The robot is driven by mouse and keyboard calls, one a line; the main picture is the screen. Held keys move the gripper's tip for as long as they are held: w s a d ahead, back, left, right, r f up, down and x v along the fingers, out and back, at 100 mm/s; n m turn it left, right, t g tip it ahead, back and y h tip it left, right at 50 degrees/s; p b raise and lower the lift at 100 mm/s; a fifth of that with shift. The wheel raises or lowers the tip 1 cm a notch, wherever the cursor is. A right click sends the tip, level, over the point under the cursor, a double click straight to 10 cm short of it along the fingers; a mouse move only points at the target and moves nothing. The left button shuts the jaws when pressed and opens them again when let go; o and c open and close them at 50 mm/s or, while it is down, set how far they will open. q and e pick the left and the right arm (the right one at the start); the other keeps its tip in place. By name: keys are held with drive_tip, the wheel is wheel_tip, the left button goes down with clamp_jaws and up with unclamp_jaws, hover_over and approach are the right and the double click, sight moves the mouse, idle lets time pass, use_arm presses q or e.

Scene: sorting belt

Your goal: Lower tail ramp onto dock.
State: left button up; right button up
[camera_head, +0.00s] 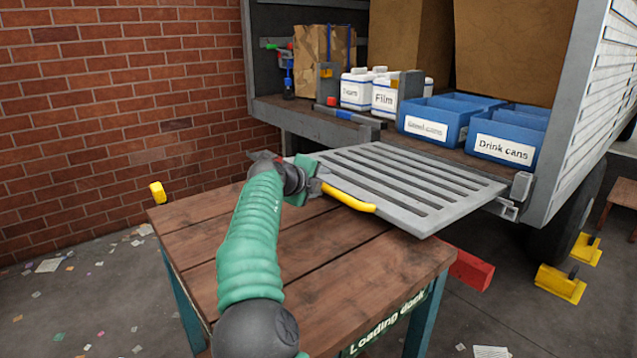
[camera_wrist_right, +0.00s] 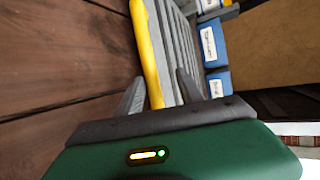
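The grey slatted tail ramp (camera_head: 400,185) extends from the truck bed, lying nearly flat with its near edge over the back right of the wooden loading dock (camera_head: 225,240). I cannot tell whether it touches the dock. A yellow handle (camera_head: 349,196) runs along the ramp's near edge. My right gripper (camera_head: 318,183) is at the handle's left end. In the right wrist view, the handle (camera_wrist_right: 150,55) passes between the spread fingers of my right gripper (camera_wrist_right: 160,85), with a gap visible on one side. My left gripper is not in view.
The truck bed holds blue bins (camera_head: 510,137), white bottles (camera_head: 356,89) and a paper bag (camera_head: 322,55). A brick wall (camera_head: 110,90) stands at left. A red block (camera_head: 472,269) and yellow wheel chocks (camera_head: 559,283) lie right of the dock. The dock top's front is clear except for my arm.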

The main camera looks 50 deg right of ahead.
drive_tip(key=b+v, duration=0.6)
drive_tip(key=v, duration=1)
drive_tip(key=shift+a+r, duration=0.2)
drive_tip(key=shift+a, duration=0.1)
